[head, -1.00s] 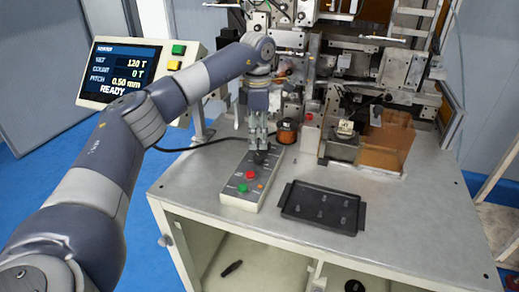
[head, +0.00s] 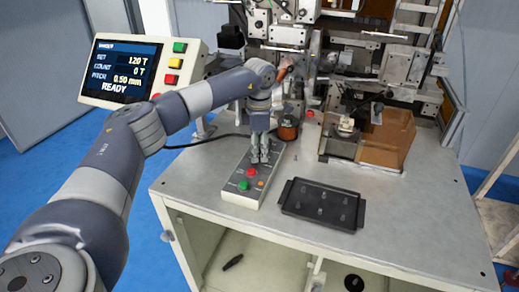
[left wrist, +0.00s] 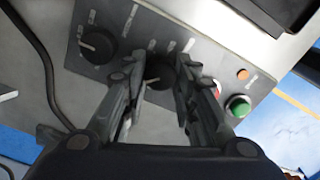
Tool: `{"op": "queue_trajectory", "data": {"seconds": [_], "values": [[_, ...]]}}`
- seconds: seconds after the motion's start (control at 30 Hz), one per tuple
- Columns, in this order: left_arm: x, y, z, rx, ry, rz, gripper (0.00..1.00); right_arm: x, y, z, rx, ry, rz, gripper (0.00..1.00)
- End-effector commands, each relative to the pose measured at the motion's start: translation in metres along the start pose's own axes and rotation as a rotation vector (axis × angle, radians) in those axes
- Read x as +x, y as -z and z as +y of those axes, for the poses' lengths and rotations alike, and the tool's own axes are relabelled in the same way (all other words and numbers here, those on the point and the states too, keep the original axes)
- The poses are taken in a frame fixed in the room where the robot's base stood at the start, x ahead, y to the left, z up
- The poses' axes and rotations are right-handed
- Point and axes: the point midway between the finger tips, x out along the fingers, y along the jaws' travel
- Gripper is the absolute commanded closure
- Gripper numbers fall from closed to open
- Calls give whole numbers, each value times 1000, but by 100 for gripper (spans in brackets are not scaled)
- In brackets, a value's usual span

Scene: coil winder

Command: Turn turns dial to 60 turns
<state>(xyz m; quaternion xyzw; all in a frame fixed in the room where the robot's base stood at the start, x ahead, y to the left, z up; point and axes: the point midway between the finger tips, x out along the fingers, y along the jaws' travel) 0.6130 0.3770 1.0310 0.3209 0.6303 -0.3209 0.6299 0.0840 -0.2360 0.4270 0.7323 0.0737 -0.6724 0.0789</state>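The grey control box (head: 244,192) stands on the bench, with a red button (head: 251,172) and a green button (head: 243,185). In the left wrist view it has two black dials: one (left wrist: 98,45) stands clear, the other (left wrist: 160,76) is between my left gripper's fingers. My left gripper (head: 261,158) is down at the box and points downward; it also shows in the left wrist view (left wrist: 158,66). Its fingers are spread on either side of the dial; firm contact is not clear. The display (head: 122,70) reads SET 120 T, COUNT 0 T, READY. My right gripper is not in view.
A black tray (head: 292,205) with several small pins lies right of the box. A copper wire spool (head: 288,130) stands behind it. The winder machine (head: 340,60) fills the back of the bench. The bench front right (head: 420,220) is clear.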

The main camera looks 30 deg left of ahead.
Motion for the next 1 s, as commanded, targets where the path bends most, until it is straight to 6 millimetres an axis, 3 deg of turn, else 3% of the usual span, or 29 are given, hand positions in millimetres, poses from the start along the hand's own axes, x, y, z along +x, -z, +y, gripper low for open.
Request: {"op": "queue_trajectory", "data": {"seconds": [0.43, 1.0], "values": [[-1, 0, 0, -83, 0, -1, 97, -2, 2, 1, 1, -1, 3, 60], [-2, 0, 1, -534, -1, -2, 97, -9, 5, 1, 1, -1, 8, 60]]}}
